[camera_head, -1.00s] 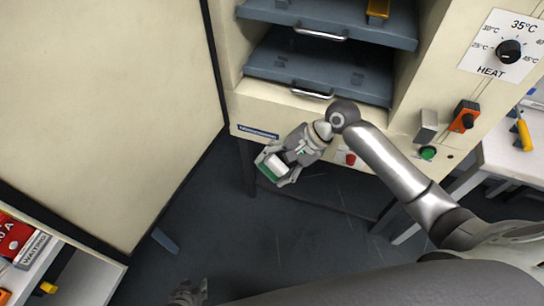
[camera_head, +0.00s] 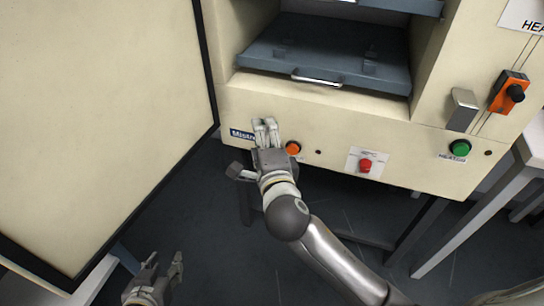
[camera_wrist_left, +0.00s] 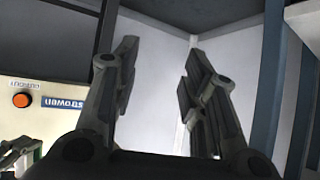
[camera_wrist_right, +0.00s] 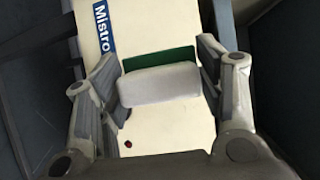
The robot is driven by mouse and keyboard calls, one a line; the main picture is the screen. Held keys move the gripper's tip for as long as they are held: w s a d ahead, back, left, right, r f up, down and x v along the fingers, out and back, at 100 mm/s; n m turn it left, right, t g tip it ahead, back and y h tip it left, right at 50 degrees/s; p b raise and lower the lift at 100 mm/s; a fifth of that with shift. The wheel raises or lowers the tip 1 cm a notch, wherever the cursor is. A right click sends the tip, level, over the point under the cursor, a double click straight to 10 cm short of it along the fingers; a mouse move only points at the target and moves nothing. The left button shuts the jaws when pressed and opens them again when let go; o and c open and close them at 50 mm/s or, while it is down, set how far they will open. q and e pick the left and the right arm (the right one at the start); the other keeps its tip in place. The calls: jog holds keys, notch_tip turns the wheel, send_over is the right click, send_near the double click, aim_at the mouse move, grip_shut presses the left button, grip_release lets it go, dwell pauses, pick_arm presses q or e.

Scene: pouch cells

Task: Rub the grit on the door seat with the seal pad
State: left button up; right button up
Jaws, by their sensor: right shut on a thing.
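My right gripper (camera_head: 265,126) is in front of the cream cabinet's lower front panel, at the label. In the right wrist view its fingers (camera_wrist_right: 160,88) are shut on the seal pad (camera_wrist_right: 160,83), a pale grey block with a green backing. The cabinet's cream front frame (camera_head: 222,60), beside the open door (camera_head: 100,110), may be the door seat. No grit can be made out. My left gripper (camera_head: 164,262) is open and empty, low at the left; its spread fingers (camera_wrist_left: 158,75) show in the left wrist view.
The panel carries an orange button (camera_head: 293,148), a red knob (camera_head: 365,165) and a green button (camera_head: 459,148). A grey shelf (camera_head: 330,72) with a handle sits above. A white table (camera_head: 500,190) stands at the right. The dark floor below is clear.

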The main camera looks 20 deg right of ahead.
aim_at(281, 108)
pick_arm(q)
jog(key=s+a+f+g+y, duration=0.1)
jog(key=s+g, duration=0.4)
jog(key=s, duration=0.5)
jog(key=shift+s+a+f+b, duration=0.15)
jog(key=shift+a+f+b, duration=0.4)
jog(key=shift+a, duration=0.7)
pick_arm(e)
jog(key=shift+w+d+r+m+t+h, duration=0.1)
jog(key=shift+w+d+m+t+h, duration=0.1)
jog(key=shift+w+d+h, duration=0.45)
jog(key=shift+w+d+r+m+t+h, duration=0.1)
jog(key=shift+w+d+r+t+h, duration=0.1)
jog(key=shift+w+d, duration=0.7)
jog(key=shift+w+d+r+m+t+h, duration=0.15)
jog(key=shift+w+d+h, duration=0.35)
jog(key=shift+d, duration=0.5)
pick_arm(q)
jog(key=shift+w+d+t, duration=0.15)
jog(key=shift+w+t, duration=0.15)
jog(key=shift+w, duration=0.15)
pick_arm(e)
jog(key=shift+w+d+f, duration=0.1)
jog(key=shift+w+d, duration=0.05)
jog(key=shift+w, duration=0.05)
